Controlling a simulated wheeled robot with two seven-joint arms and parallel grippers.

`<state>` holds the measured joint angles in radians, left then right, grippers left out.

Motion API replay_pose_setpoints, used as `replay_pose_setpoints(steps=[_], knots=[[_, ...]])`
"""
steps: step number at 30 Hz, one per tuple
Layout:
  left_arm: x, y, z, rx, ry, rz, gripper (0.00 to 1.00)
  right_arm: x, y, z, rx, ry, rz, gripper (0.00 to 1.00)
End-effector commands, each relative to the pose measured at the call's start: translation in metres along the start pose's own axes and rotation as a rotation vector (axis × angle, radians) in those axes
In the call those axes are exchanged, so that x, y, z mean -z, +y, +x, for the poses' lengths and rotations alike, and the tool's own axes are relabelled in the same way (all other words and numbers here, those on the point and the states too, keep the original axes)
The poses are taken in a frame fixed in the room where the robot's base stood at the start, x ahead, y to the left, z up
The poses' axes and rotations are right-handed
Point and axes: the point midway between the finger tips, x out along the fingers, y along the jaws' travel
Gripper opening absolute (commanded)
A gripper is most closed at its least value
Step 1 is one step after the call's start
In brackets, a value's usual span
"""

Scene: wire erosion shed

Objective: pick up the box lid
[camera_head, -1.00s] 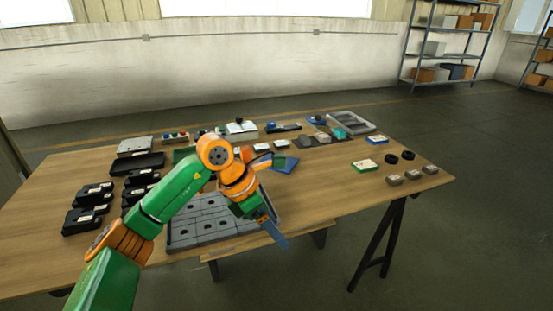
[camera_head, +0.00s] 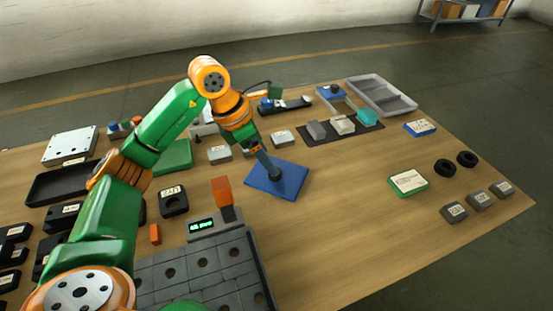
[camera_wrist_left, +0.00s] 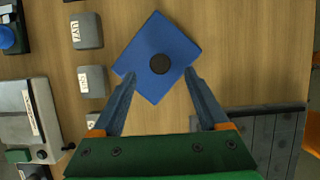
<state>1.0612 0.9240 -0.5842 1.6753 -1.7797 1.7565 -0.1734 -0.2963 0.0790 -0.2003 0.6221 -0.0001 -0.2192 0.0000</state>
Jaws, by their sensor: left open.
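The box lid (camera_head: 288,183) is a flat blue square lying on the wooden table, right of the middle of the work area. In the left wrist view the lid (camera_wrist_left: 152,40) shows a dark round knob (camera_wrist_left: 160,64) at its centre. My left gripper (camera_head: 268,172) reaches down over the lid in the head view. In the left wrist view its fingers (camera_wrist_left: 159,75) are open, apart on either side of the lid's near part, with the knob between or just beyond the tips. I cannot tell the exact height of the tips above the lid. My right gripper is not in view.
A grey tiled tray (camera_head: 262,268) and a small display unit (camera_head: 201,226) with an orange top stand nearer. A green-edged card box (camera_head: 408,181) and black rings (camera_head: 445,168) are to the right, with bare table between.

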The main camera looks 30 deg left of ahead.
Motion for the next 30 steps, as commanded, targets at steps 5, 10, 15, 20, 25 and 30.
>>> replay_pose_setpoints(steps=[5, 10, 15, 20, 25, 30], knots=[[0.003, 0.005, 0.032, 0.004, 0.004, -0.002, 0.77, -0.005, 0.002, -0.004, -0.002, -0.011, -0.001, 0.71], [0.003, 0.007, 0.058, 0.001, 0.001, 0.000, 0.77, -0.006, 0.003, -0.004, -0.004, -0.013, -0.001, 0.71], [0.003, 0.008, 0.061, 0.000, 0.000, 0.000, 0.77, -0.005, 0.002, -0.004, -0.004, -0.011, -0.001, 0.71], [0.003, 0.008, 0.060, 0.000, 0.000, 0.000, 0.47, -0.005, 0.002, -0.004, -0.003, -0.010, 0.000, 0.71], [0.003, 0.008, 0.060, 0.000, 0.000, 0.000, 0.01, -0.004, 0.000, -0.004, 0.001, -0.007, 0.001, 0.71], [0.003, 0.008, 0.060, 0.000, 0.000, 0.000, 0.00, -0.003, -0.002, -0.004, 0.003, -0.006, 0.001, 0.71]])
